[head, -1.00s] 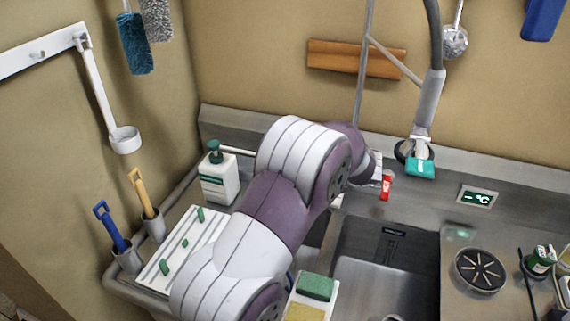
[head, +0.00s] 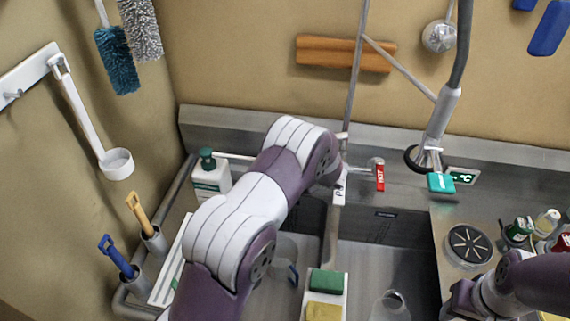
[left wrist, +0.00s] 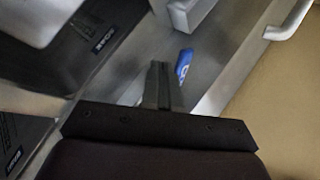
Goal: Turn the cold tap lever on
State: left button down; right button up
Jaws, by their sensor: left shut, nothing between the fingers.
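The cold tap lever is the blue piece (left wrist: 184,62) in the left wrist view, just right of my left gripper's fingertips. I cannot tell whether they touch. My left gripper (left wrist: 160,72) is shut with nothing in it. In the head view my left arm hides the cold lever and its gripper. The red hot lever (head: 380,175) shows to the right of that arm, on the tap at the back of the sink. My right arm enters at the lower right of the head view; its fingers cannot be made out.
A soap bottle (head: 211,178) stands left of my left arm. A sponge holder with a green sponge (head: 327,281) sits between the basins. A spray hose (head: 449,105) hangs right of the tap. Several bottles (head: 518,232) stand on the right counter.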

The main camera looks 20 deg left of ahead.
pick_arm(q)
jog(key=a+b, duration=0.1)
jog(key=w+a+m+b, duration=0.1)
jog(key=shift+w+a+r+t, duration=0.1)
jog(key=shift+w+a+t, duration=0.1)
jog(key=shift+a+t, duration=0.15)
pick_arm(e)
jog(key=shift+d+f, duration=0.25)
jog(key=shift+f, duration=0.55)
pick_arm(q)
jog(key=shift+d, duration=0.1)
